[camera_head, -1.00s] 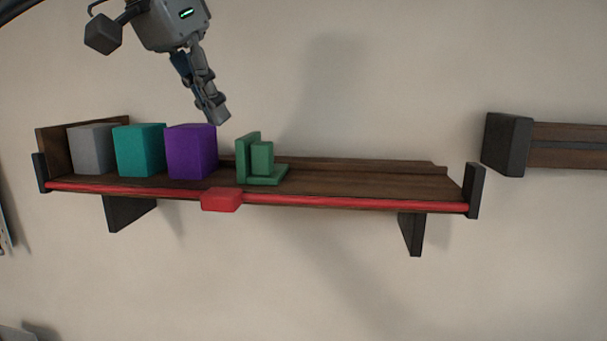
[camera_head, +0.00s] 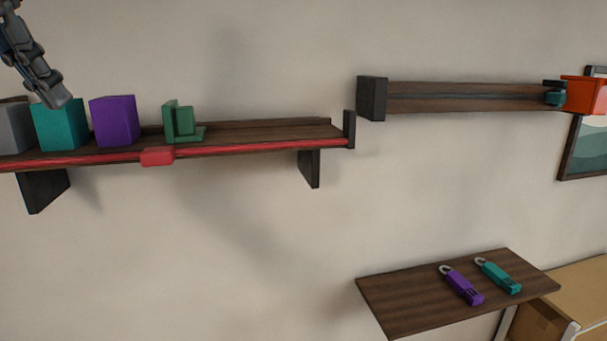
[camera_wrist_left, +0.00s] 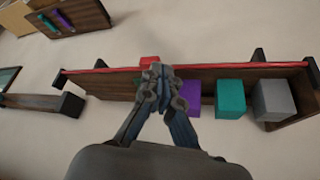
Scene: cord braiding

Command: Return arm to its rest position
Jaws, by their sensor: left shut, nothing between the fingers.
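My left gripper (camera_head: 58,101) is at the upper left of the head view, its fingers pointing down in front of or above the teal block; the exact gap cannot be told. In the left wrist view its fingers (camera_wrist_left: 157,70) are together and hold nothing. The wooden shelf (camera_head: 250,134) carries a grey block (camera_head: 14,126), a teal block (camera_head: 60,128), a purple block (camera_head: 114,122) and a green bookend-like piece (camera_head: 181,124). A red bar (camera_head: 230,150) with a red slider (camera_head: 157,157) runs along its front edge. My right gripper is not in view.
A wall rail (camera_head: 460,97) with a dark end block (camera_head: 371,98) is at the upper right, with an orange-red box (camera_head: 585,95) at its far end. A lower wooden shelf (camera_head: 400,294) holds a purple tag (camera_head: 462,287) and a teal tag (camera_head: 498,276). A cardboard box (camera_head: 580,290) stands beside it.

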